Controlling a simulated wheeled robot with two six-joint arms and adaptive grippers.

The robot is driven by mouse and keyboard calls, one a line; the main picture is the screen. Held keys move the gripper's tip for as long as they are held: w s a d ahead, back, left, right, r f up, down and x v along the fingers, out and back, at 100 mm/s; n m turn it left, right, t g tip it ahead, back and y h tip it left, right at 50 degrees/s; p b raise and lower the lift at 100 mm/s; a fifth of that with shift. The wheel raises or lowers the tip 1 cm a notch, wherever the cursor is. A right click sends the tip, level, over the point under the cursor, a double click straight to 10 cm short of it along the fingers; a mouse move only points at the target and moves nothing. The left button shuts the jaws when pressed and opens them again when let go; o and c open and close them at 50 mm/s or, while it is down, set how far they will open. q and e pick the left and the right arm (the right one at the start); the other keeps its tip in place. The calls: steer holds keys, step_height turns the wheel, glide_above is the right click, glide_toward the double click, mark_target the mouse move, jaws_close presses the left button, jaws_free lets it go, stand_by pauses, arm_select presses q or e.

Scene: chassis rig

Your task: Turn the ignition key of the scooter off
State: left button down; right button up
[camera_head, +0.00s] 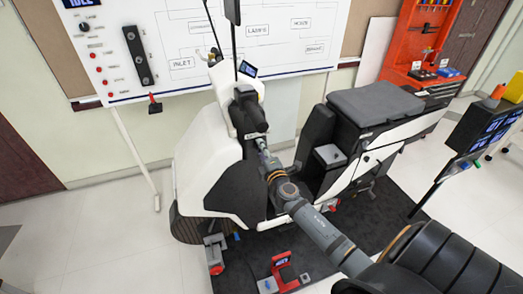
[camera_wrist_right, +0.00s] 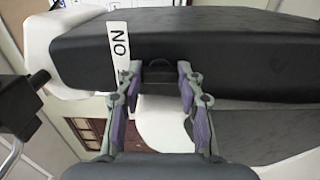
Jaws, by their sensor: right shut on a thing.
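The white and black scooter (camera_head: 215,160) stands on a dark mat, its seat (camera_head: 375,103) to the right. My right arm reaches in from the lower right, and my right gripper (camera_head: 262,146) is at the dark panel below the handlebar. In the right wrist view my right gripper (camera_wrist_right: 157,72) has its two purple-padded fingers on either side of the dark ignition key (camera_wrist_right: 157,66), shut on it. The key's lower part is hard to make out against the black panel. A white label (camera_wrist_right: 119,45) reading "ON" is beside the left finger. My left gripper is not in view.
A whiteboard (camera_head: 260,30) with labelled boxes is on the wall behind. A red tool rack (camera_head: 415,45) stands at the back right. A screen on a stand (camera_head: 490,125) is at the right. Red clamps (camera_head: 283,270) sit on the floor mat. White floor is clear at left.

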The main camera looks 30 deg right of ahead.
steer(key=shift+f, duration=0.1)
steer(key=o, duration=1.2)
steer(key=shift+c, duration=0.2)
steer(key=shift+s, duration=0.1)
steer(key=v, duration=1.2)
